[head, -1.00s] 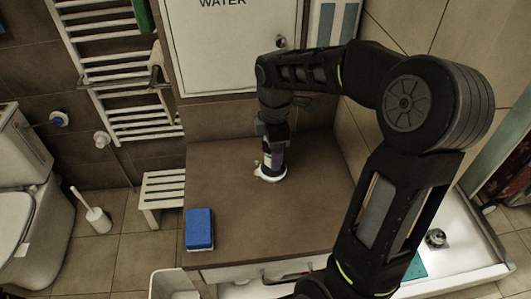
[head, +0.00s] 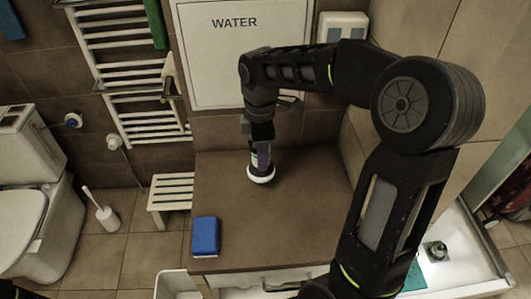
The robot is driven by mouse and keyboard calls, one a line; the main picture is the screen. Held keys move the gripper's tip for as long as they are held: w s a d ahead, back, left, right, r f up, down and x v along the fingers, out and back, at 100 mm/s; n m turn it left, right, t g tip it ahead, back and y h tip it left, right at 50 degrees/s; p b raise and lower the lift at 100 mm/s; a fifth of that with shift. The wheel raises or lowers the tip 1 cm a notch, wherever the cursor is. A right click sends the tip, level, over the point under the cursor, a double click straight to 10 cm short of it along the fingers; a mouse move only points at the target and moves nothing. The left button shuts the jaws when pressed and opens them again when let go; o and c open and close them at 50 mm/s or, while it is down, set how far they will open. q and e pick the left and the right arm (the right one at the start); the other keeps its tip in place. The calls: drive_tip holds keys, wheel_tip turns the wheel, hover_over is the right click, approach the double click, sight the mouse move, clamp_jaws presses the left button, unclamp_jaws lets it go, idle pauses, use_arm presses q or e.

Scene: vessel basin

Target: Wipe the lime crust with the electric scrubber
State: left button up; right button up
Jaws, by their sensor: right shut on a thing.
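The electric scrubber (head: 262,157) is held upright, with its white round head (head: 261,174) down at the back part of the brown counter top (head: 290,220). Whether the head touches the surface or hovers just above it I cannot tell. My right gripper (head: 259,137) is shut on the scrubber's body from above; its fingers are small and dark here. No lime crust shows on the counter now; whether any lies under or behind the scrubber head I cannot tell. My left gripper is not in view.
A blue sponge-like block (head: 204,236) lies at the counter's front left corner. A white cabinet marked WATER (head: 245,60) is on the wall behind. A slatted stool (head: 171,194), toilet brush (head: 103,214) and toilet (head: 35,220) stand left. Most of the counter is bare.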

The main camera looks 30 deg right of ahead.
drive_tip(key=shift+r+p, duration=0.65)
drive_tip(key=shift+r, duration=0.5)
drive_tip(key=shift+d, duration=0.1)
